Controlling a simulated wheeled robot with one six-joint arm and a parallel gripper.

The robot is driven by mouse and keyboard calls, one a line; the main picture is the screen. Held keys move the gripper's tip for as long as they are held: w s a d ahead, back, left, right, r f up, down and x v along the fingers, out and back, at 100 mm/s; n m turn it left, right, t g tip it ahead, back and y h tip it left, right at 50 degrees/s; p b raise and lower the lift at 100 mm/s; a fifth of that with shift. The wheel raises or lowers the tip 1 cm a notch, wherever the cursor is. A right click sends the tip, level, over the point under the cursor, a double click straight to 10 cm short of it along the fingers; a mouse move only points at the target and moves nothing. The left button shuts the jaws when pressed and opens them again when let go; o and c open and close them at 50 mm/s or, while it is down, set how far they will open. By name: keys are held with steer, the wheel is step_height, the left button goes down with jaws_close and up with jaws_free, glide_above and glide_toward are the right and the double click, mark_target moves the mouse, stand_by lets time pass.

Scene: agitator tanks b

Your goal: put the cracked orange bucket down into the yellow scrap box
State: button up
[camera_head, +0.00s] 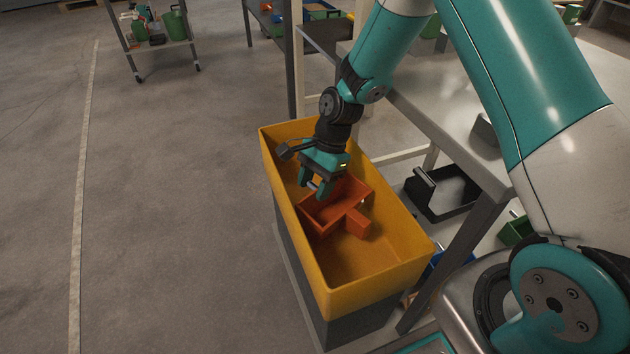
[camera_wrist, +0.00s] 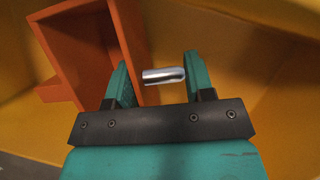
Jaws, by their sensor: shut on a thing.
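The orange bucket (camera_head: 325,213) is inside the yellow scrap box (camera_head: 375,303), below the box's rim. It looks tilted, and I cannot tell whether it touches the box floor. A blocky orange part sticks out from its near side. In the wrist view the bucket (camera_wrist: 85,50) is at upper left. My gripper (camera_head: 316,192) reaches down into the box at the bucket's left edge. No crack can be made out.
A metal table (camera_head: 440,110) stands close along the box's right side. A black tray (camera_head: 442,192) and a green bin (camera_head: 516,231) sit beneath it. A small trolley (camera_head: 160,45) stands at upper left. The floor left of the box is clear.

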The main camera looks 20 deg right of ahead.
steer(key=o, duration=1.2)
steer(key=shift+o, duration=0.2)
steer(key=shift+r, duration=0.35)
steer(key=p+v, duration=0.4)
steer(key=v, duration=0.8)
steer(key=s+a+r+n, duration=0.3)
steer(key=r+n, duration=0.1)
steer(key=r, duration=0.2)
steer(key=s+a+r+n, duration=0.1)
steer(key=s+r+n, duration=0.2)
steer(key=s+n, duration=0.2)
steer(key=s+a+r+n+t, duration=0.1)
steer(key=s+r+n, duration=0.3)
steer(key=s, duration=0.5)
steer(key=s+a+r+n, duration=0.2)
steer(key=s+r+n, duration=0.1)
steer(key=s+n, duration=0.4)
steer(key=shift+a+r+n+t, duration=0.15)
steer(key=shift+a+n+t, duration=0.15)
steer(key=shift+n, duration=0.1)
